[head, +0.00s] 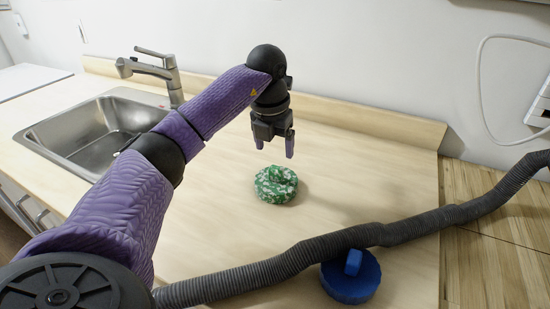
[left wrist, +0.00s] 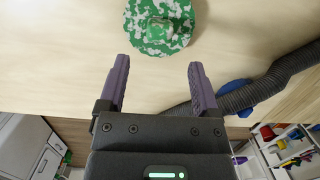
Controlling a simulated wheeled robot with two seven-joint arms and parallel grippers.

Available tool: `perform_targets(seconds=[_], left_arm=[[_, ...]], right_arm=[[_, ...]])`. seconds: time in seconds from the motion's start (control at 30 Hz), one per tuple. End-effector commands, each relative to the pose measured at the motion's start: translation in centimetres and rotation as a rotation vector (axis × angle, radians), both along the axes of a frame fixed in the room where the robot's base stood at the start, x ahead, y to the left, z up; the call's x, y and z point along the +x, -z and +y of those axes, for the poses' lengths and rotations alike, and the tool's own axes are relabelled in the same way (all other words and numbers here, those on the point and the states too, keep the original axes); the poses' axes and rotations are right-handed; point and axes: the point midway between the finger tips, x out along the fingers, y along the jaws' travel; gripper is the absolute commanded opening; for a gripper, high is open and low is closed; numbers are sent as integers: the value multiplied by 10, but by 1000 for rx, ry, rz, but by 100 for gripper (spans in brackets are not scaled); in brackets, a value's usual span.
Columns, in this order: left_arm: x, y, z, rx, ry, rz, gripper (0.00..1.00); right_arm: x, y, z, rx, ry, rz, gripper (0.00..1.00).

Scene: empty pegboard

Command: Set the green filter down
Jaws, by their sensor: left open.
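The green filter (head: 276,186) is a round, green-and-white mottled piece with a raised knob, lying on the wooden counter. It also shows in the left wrist view (left wrist: 160,45), beyond my fingertips. My left gripper (head: 274,148) is open and empty, above and just behind the filter in the head view. Its two purple fingers (left wrist: 159,75) are spread apart in the left wrist view, with no contact with the filter visible. My right gripper is not in view.
A grey ribbed hose (head: 290,262) runs across the counter's front and right, partly over a blue round piece with a knob (head: 350,284). A steel sink (head: 90,135) with a faucet (head: 160,70) is at left. The counter (head: 350,170) right of the filter is clear.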

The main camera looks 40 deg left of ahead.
Motion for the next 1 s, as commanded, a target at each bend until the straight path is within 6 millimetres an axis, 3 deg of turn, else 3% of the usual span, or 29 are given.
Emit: perform_targets(seconds=[0.03,0.1,0.23,1.0], left_arm=[[-1,-17,0,1,0,-4,82],[-4,-30,-1,1,0,-3,82],[-6,-44,-2,0,0,-1,82],[-6,-44,-2,0,0,1,82]], right_arm=[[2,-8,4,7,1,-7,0],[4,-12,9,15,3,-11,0],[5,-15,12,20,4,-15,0],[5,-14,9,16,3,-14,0]])
